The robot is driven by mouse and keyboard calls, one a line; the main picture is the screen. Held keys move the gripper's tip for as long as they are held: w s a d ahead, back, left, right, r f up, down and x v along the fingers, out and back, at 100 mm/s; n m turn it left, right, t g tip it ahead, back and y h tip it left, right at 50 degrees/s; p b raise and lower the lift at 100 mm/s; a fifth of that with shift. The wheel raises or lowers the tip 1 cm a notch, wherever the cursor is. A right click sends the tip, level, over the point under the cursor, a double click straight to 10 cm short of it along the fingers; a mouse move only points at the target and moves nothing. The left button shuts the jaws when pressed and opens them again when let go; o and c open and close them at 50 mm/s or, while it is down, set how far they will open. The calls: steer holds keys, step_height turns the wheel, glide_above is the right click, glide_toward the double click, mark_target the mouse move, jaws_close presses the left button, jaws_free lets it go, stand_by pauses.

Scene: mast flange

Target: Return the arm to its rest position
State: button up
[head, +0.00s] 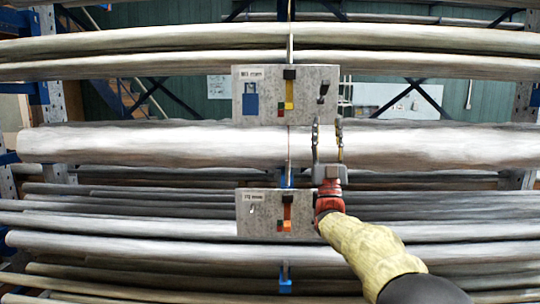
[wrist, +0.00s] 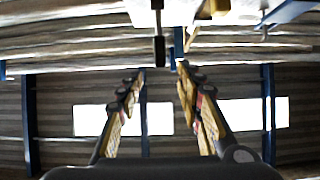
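My gripper (head: 328,135) shows in the head view in front of the thick pale pipe, just below the right part of the upper grey panel. Its two fingers stand apart with nothing visible between them. My red and yellow arm reaches up to it from the lower right. In the wrist view, both fingers of my gripper (wrist: 161,72) point away from the camera with a clear gap. A dark hanging piece (wrist: 159,48) shows beyond the fingertips; whether they touch it I cannot tell.
The upper panel (head: 306,112) carries a blue piece (head: 251,105), a black-topped yellow piece (head: 289,95) and a small black piece (head: 323,91). A lower panel (head: 262,225) sits left of my wrist. Long pipes (head: 120,146) cross the rack above, behind and below my arm.

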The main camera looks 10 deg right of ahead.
steer(key=w+d+f+g+y, duration=0.15)
steer(key=w+f+g, duration=0.3)
steer(key=f, duration=0.55)
steer(key=w+f+g+y, duration=0.2)
steer(key=w+f+g, duration=0.3)
steer(key=f, duration=0.5)
steer(key=s+a+f+n+g+y, duration=0.1)
steer(key=s+a+f+g, duration=0.15)
steer(key=f, duration=0.35)
steer(key=s+a+f+g+y, duration=0.1)
steer(key=s+f+g, duration=0.2)
steer(key=f, duration=0.3)
steer(key=s+a+f+g+y, duration=0.1)
steer(key=s+a+f+g, duration=0.2)
steer(key=s, duration=0.5)
steer(key=s+a+f+g, duration=0.2)
steer(key=s+f, duration=0.2)
steer(key=s, duration=0.5)
steer(key=s+a+f+g+y, duration=0.1)
steer(key=s+a+f+g, duration=0.2)
steer(key=s, duration=0.5)
steer(key=s+a+r+n+p, duration=0.1)
steer(key=s+a, duration=0.2)
steer(key=s, duration=0.8)
steer(key=s+a+r+n+p, duration=0.1)
steer(key=s+a, duration=0.2)
steer(key=s, duration=0.9)
steer(key=shift+a+y, duration=0.25)
steer(key=shift+y, duration=0.2)
